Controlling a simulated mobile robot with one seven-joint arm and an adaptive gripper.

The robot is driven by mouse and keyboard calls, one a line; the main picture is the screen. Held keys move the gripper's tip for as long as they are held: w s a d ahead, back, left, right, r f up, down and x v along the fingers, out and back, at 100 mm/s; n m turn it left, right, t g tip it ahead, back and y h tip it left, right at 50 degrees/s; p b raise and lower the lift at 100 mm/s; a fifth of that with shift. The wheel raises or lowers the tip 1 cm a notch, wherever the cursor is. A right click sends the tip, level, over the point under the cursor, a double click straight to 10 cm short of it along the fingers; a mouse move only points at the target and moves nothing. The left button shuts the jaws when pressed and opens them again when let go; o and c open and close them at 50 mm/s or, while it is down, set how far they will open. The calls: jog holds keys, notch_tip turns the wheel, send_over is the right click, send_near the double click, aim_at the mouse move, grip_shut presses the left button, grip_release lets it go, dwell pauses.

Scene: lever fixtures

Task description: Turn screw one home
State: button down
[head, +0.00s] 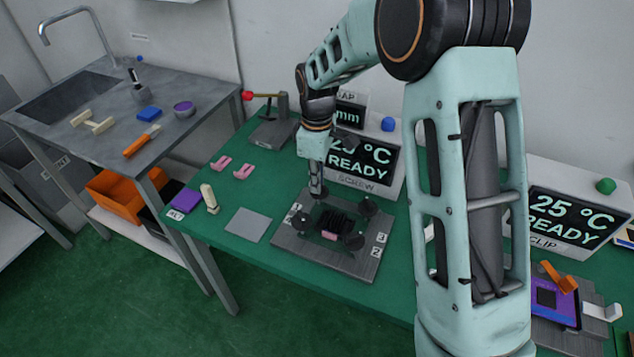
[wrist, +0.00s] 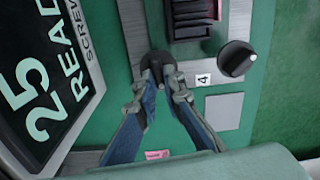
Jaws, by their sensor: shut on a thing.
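The grey screw fixture (head: 345,268) lies on the green bench, with black screw knobs around a dark finned block (head: 338,222). My gripper (head: 318,192) points down at the fixture's back left corner. In the wrist view my gripper (wrist: 162,82) is shut on a black screw knob (wrist: 158,60), one finger on each side. Another black knob (wrist: 237,58) stands apart, with a "4" label (wrist: 203,79) between the two. In the head view a front left knob (head: 303,225), a back right knob (head: 368,205) and a front right knob (head: 354,241) show. The held knob's number cannot be told.
A screen reading "25 °C READY" with the word SCREW (head: 362,160) stands close behind the fixture. A grey square plate (head: 248,224) lies to its left, and pink clips (head: 243,171) lie farther back. A clip station (head: 566,220) is at the right.

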jog(key=m, duration=0.3)
jog(key=shift+w+m+b, duration=0.1)
jog(key=shift+m+b, duration=0.2)
jog(key=shift+m, duration=0.1)
jog(key=m, duration=0.3)
jog(key=shift+w+d+m, duration=0.1)
jog(key=shift+m, duration=0.2)
jog(key=m, duration=0.3)
jog(key=shift+m+b, duration=0.35)
jog(key=shift+m, duration=0.05)
jog(key=m, duration=0.3)
jog(key=shift+d+m, duration=0.15)
jog(key=shift+m, duration=0.15)
jog(key=m, duration=0.3)
jog(key=shift+d+r+m, duration=0.1)
jog(key=shift+m, duration=0.2)
jog(key=m, duration=0.3)
jog(key=shift+d+m+p, duration=0.1)
jog(key=shift+m+p, duration=0.2)
jog(key=shift+p, duration=0.05)
jog(key=m+p, duration=0.1)
jog(key=m, duration=0.5)
jog(key=shift+m, duration=0.4)
